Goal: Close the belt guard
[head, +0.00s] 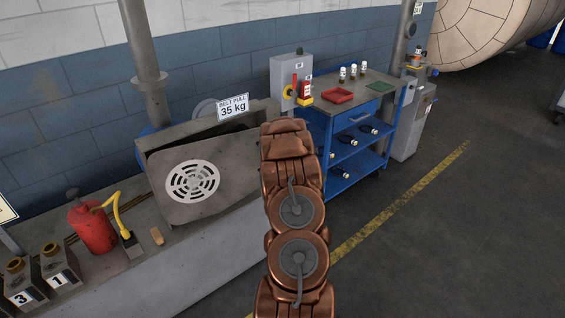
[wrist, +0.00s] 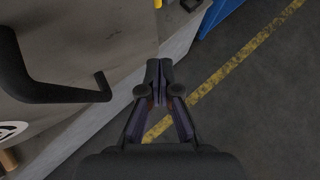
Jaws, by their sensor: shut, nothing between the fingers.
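The belt guard (head: 215,160) is a grey panel with a round white grille (head: 193,181), at the left of the head view. It leans out from its housing (head: 160,140), with a dark gap along the top, so it looks ajar. In the wrist view the guard's face (wrist: 110,35) fills the upper left, with a black bar handle (wrist: 62,93) on it. My gripper (wrist: 158,78) is shut and empty. In that picture it is right of the handle, apart from it, near the guard's right edge. In the head view my arm hides the gripper and the handle.
A blue cart (head: 365,125) with bottles and trays stands right of the housing, near a grey control box (head: 292,70). A red can (head: 92,228) and numbered weights (head: 60,270) sit on the left ledge (head: 190,265). The floor at right is clear.

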